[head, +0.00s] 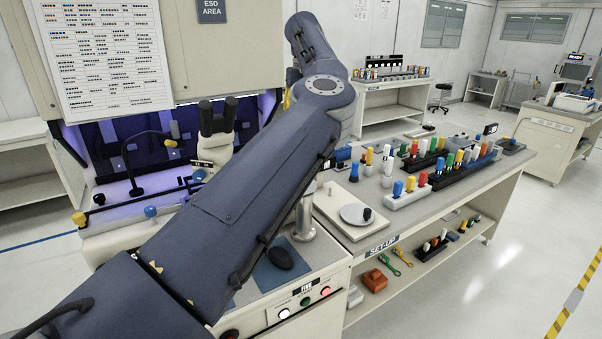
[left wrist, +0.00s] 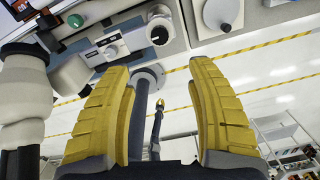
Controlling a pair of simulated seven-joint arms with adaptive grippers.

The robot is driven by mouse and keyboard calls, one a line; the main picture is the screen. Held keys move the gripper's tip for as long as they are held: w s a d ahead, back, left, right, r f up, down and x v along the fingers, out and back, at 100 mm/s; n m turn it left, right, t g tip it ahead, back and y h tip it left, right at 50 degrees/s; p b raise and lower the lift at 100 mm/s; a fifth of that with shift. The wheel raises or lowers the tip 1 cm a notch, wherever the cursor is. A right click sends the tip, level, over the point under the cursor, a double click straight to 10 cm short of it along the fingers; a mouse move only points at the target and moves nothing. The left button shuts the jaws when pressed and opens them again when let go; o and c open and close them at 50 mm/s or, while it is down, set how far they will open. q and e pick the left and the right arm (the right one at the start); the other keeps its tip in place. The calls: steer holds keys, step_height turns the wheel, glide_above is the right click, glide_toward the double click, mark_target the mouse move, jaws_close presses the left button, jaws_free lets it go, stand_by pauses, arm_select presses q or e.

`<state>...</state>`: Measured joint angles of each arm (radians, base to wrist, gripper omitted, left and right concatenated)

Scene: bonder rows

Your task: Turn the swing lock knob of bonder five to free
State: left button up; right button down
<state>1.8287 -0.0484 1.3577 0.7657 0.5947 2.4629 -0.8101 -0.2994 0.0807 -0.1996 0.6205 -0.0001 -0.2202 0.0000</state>
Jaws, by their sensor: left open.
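Bonder five, with its FIVE label (head: 307,287), stands in front of me in the head view, partly hidden by my left arm. In the left wrist view, my left gripper (left wrist: 158,67) is open and empty, its two yellow fingers wide apart. I cannot tell which is the swing lock knob. In the head view my arm hides most of the gripper.
A microscope (head: 216,130) stands at the bonder, close behind my arm. The set-up bench (head: 335,213) at right carries colored tools in racks. Open floor lies beyond it.

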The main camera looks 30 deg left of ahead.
arm_select(q)
step_height(320, 180, down, 17)
steer(key=shift+f, duration=0.1)
stand_by(0.6)
steer(key=shift+c, duration=0.5)
jaws_close()
